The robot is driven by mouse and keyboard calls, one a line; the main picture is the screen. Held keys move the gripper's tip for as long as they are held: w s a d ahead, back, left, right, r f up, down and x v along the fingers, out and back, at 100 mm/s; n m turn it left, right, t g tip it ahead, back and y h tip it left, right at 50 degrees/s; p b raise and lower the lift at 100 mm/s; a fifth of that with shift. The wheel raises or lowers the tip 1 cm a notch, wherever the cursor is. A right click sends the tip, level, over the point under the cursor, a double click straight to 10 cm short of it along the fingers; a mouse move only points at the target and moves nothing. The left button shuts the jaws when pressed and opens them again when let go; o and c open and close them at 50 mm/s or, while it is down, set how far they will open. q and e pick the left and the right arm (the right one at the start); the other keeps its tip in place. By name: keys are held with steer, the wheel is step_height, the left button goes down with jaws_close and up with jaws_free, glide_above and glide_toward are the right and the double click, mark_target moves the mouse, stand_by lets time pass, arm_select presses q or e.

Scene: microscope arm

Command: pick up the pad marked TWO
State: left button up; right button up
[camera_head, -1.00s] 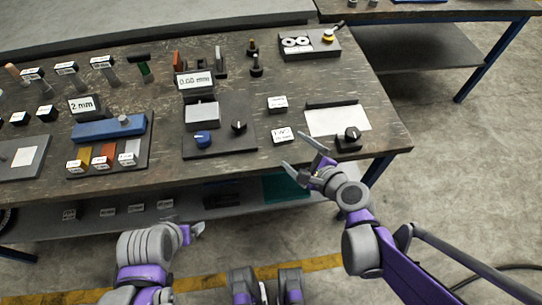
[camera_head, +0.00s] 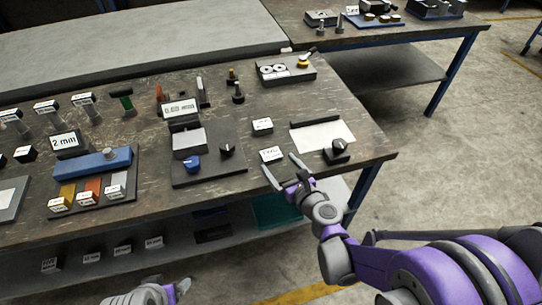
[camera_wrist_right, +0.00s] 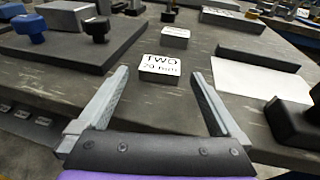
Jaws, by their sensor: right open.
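The pad marked TWO (camera_head: 271,155) is a small dark block with a white label on top, lying on the table near its front edge. In the right wrist view the pad (camera_wrist_right: 160,67) reads "TWO" and sits ahead of the fingers, roughly centred between them. My right gripper (camera_head: 283,170) is open and empty, its fingers pointing at the pad from the front edge; in the right wrist view the gripper (camera_wrist_right: 160,92) has nothing between its fingers. My left gripper (camera_head: 184,287) is low at the bottom of the head view, in front of the table; its jaws are too small to judge.
A similar labelled pad (camera_head: 262,126) lies behind. A white sheet (camera_head: 318,136) and a black knob block (camera_head: 337,152) are to the right. A dark device with a blue knob (camera_head: 193,163) stands to the left. Bare tabletop surrounds the pad.

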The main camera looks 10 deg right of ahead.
mark_target(273, 156)
steer(key=x, duration=0.4)
steer(key=shift+w+f, duration=0.15)
steer(key=shift+w, duration=0.2)
steer(key=shift+c, duration=0.2)
jaws_close()
